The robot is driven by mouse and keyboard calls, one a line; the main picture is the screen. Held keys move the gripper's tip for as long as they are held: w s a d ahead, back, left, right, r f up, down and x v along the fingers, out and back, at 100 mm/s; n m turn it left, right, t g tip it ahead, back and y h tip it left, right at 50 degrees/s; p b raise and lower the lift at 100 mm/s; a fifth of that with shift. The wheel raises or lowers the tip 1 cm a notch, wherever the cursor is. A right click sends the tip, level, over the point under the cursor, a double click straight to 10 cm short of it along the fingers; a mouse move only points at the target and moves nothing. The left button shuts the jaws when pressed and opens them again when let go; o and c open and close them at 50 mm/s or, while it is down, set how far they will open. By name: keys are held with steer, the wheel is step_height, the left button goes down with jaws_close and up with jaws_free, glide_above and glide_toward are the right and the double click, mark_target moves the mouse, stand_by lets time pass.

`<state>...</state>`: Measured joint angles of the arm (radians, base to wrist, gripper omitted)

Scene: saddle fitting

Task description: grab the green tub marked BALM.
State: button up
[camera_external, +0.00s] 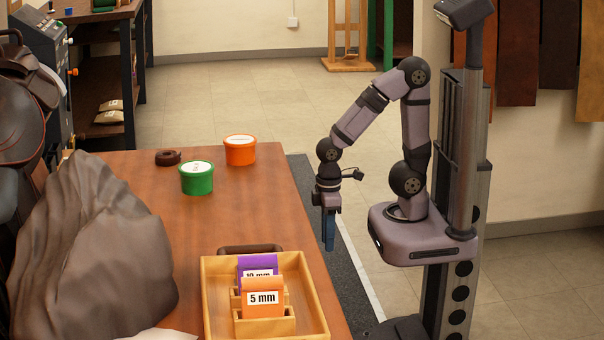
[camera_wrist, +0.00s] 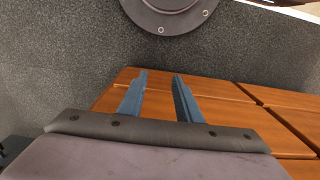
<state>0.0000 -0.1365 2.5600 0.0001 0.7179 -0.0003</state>
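A green tub (camera_external: 196,178) with a white lid stands upright on the wooden table, left of centre; the writing on its lid is too small to read. My gripper (camera_external: 329,243) hangs fingers down just off the table's right edge, well to the right of the tub and apart from it. In the wrist view, the two blue fingers (camera_wrist: 159,82) are spread with nothing between them, above the table edge and dark mat. The tub is not in the wrist view.
An orange tub (camera_external: 240,150) stands behind and right of the green one, and a dark brown ring (camera_external: 168,157) lies behind it. A wooden tray (camera_external: 218,290) with labelled cards is at the front. A large grey-brown draped heap (camera_external: 90,255) fills the left. The table middle (camera_external: 235,215) is clear.

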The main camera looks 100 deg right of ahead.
mark_target(195, 166)
steer(key=shift+o, duration=0.6)
steer(key=o, duration=1.3)
step_height(195, 166, up, 58)
steer(key=f+p, duration=0.1)
steer(key=p, duration=5.7)
steer(key=w+d+f+n+t+h+b, duration=0.15)
steer(key=w+f+n+h+b, duration=0.45)
steer(key=w+f+n+b, duration=1.3)
steer(key=w+a+f+n+t+b, duration=0.3)
steer(key=w+a+b, duration=0.1)
steer(key=a+b, duration=0.1)
steer(key=w+a+f+n+t+h+b, duration=0.1)
steer(key=w+a+f+n+t+b, duration=0.2)
steer(key=w+a+b, duration=0.2)
steer(key=w+a+f+n+t+b, duration=0.2)
steer(key=w+a+n+t+b, duration=0.1)
steer(key=w+a+t+b, duration=0.1)
steer(key=shift+w+a+f+h+b, duration=0.25)
steer(key=shift+a+b, duration=0.4)
steer(key=shift+b, duration=0.2)
steer(key=shift+w+a+f+h+b, duration=0.15)
steer(key=shift+w+a+b, duration=0.1)
steer(key=shift+a+b, duration=0.5)
steer(key=shift+s+f+n, duration=0.1)
steer(key=shift+s+n, duration=0.1)
steer(key=shift+n, duration=0.5)
